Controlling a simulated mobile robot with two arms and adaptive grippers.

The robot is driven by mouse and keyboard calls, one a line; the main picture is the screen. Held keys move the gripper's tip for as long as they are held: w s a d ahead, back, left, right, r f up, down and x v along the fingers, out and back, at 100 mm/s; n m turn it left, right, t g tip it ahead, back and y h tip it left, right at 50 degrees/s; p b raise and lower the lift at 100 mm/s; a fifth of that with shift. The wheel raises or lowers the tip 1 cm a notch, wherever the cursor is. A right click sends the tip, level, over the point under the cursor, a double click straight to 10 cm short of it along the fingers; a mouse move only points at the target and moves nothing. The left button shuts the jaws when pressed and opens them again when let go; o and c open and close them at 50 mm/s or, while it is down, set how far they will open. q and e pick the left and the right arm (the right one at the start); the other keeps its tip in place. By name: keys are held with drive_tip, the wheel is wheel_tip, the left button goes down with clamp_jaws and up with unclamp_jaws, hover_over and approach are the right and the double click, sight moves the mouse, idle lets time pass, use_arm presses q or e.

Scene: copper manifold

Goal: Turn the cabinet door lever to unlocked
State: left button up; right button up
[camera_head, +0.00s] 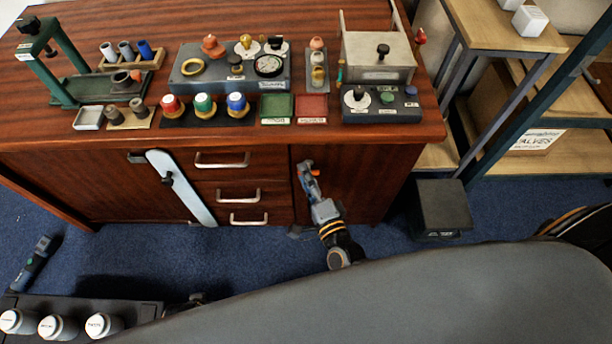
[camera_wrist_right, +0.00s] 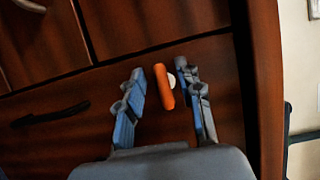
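The cabinet's right door (camera_head: 365,185) is closed, below the wooden top. In the right wrist view, the orange lever (camera_wrist_right: 164,87) stands nearly upright, slightly tilted, with a white round spot (camera_wrist_right: 171,80) beside it on the wood. My right gripper (camera_wrist_right: 160,72) is open, one finger on each side of the lever, with a visible gap on both sides. In the head view, my right gripper (camera_head: 307,171) is in front of the door's left part and largely hides the lever.
Drawers with metal handles (camera_head: 238,195) and a pale blue bar (camera_head: 182,188) are left of the door. A dark handle (camera_wrist_right: 50,115) shows left of the lever. A dark box (camera_head: 443,207) stands on the floor at right. Fixtures and parts crowd the cabinet top.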

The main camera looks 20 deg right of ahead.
drive_tip(key=s+d, duration=0.1)
drive_tip(key=s, duration=1.1)
drive_tip(key=shift+d, duration=0.15)
